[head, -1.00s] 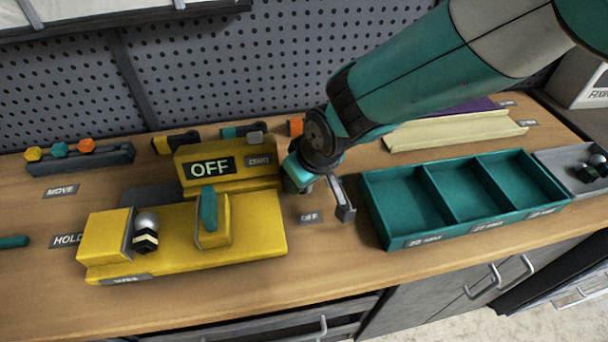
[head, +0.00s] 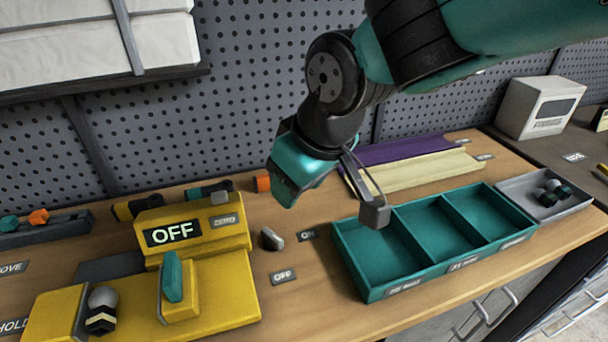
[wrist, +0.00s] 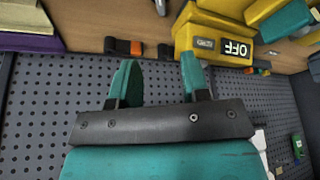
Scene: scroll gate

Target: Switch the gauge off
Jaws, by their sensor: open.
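The yellow gauge (head: 195,240) sits on the bench at the left of the head view, its display (head: 173,233) reading OFF. It shows upside down at the upper right of the wrist view (wrist: 200,35). The lever is cut by the top edge of the wrist view (wrist: 160,6). My gripper (wrist: 158,76) is open and empty, raised above and apart from the lever; its fingertips are unclear in the head view.
A teal three-compartment tray (head: 366,285) stands right of the lever. A grey tray (head: 520,185) with small parts lies beyond it. Purple (head: 400,150) and cream (head: 430,170) channels lie behind. The pegboard (head: 270,80) rises at the back. Bare bench surrounds the lever.

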